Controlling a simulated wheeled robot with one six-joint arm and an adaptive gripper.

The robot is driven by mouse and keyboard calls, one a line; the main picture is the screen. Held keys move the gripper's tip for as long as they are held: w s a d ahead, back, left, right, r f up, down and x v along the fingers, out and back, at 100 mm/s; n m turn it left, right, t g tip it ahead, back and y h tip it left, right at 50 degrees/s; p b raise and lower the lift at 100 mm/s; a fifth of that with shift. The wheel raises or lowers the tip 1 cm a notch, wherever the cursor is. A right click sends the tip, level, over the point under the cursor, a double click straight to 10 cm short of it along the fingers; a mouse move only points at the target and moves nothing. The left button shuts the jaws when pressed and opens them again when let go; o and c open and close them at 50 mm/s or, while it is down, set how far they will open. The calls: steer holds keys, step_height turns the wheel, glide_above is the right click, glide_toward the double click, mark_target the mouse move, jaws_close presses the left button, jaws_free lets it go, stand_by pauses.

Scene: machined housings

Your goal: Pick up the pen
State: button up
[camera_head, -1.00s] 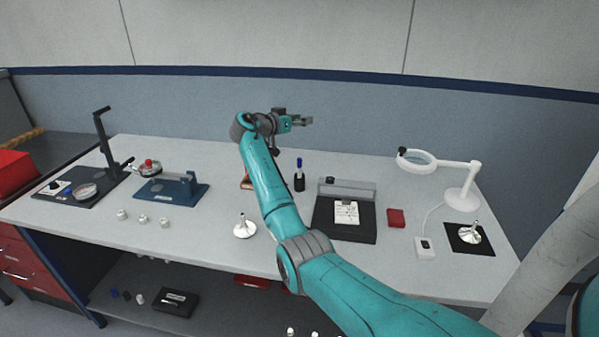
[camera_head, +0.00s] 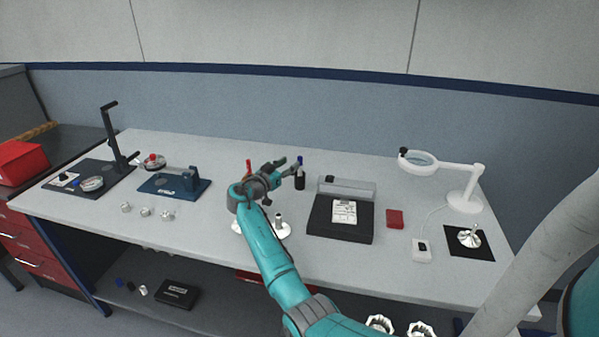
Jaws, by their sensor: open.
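A dark blue, upright pen-like object (camera_head: 299,160) stands in or on a small black cup (camera_head: 299,183) near the back middle of the bench. A red upright object (camera_head: 248,165) shows just behind my arm's wrist; its lower part is hidden, and I cannot tell if it is a pen. My gripper (camera_head: 289,166) is open and empty, its fingers pointing right. In the picture it lies directly left of the black cup and overlaps its edge; I cannot tell whether they touch.
A black device with a white label (camera_head: 324,220) stands right of the cup, with a red block (camera_head: 395,219) and a magnifier lamp (camera_head: 466,203) beyond. White funnel-like parts (camera_head: 280,228) sit by my wrist. A blue fixture (camera_head: 165,186) and several white caps (camera_head: 146,212) are at left.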

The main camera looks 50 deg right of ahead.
mark_target(299, 158)
steer(key=shift+s+d+f, duration=0.1)
steer(key=shift+d, duration=1.65)
steer(key=shift+s+d+f, duration=0.1)
steer(key=shift+d, duration=1.6)
steer(key=shift+w, duration=0.1)
jaws_close()
